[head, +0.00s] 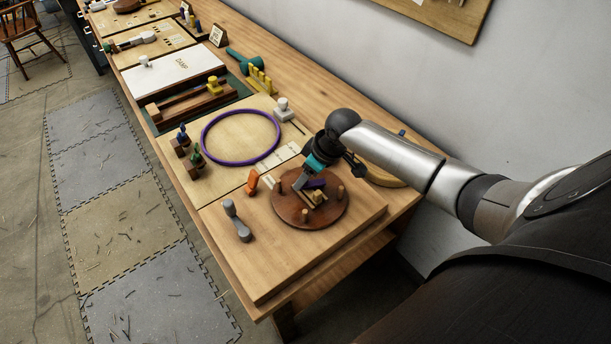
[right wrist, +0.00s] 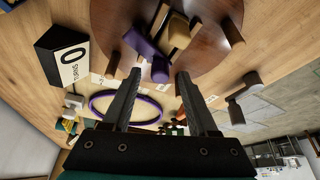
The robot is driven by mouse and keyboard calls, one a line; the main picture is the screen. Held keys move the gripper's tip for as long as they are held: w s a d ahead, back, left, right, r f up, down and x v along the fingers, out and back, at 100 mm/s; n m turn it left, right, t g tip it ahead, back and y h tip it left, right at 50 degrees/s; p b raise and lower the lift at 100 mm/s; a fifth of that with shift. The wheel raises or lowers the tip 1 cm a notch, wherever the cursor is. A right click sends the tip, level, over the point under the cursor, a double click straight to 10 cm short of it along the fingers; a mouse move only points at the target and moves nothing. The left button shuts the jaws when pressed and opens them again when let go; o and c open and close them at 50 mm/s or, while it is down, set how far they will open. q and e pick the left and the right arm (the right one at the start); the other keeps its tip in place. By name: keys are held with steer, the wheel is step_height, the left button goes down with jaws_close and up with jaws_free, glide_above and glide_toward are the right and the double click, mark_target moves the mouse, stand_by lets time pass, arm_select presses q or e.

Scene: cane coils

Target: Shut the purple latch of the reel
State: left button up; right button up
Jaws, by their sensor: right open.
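The reel (head: 290,214) is a round brown wooden disc with several upright pegs, near the table's front end. Its purple latch (head: 317,184) shows beside a tan block near the disc's middle, partly hidden by my right gripper (head: 301,183). In the right wrist view the reel (right wrist: 205,45) fills the top, and the purple latch (right wrist: 143,45) lies beside the tan block. The open fingers of my right gripper (right wrist: 159,76) stand either side of the latch's near purple end; I cannot tell whether they touch it. My left gripper is out of view.
A purple ring (head: 204,140) lies on a pale board left of the reel. A grey dumbbell-shaped piece (head: 237,220) and an orange piece (head: 252,183) lie nearby. A "0 TURNS" sign (right wrist: 70,58) stands close to the reel. The table's front corner is clear.

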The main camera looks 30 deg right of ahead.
steer(key=shift+f, duration=0.2)
jaws_close()
stand_by(0.5)
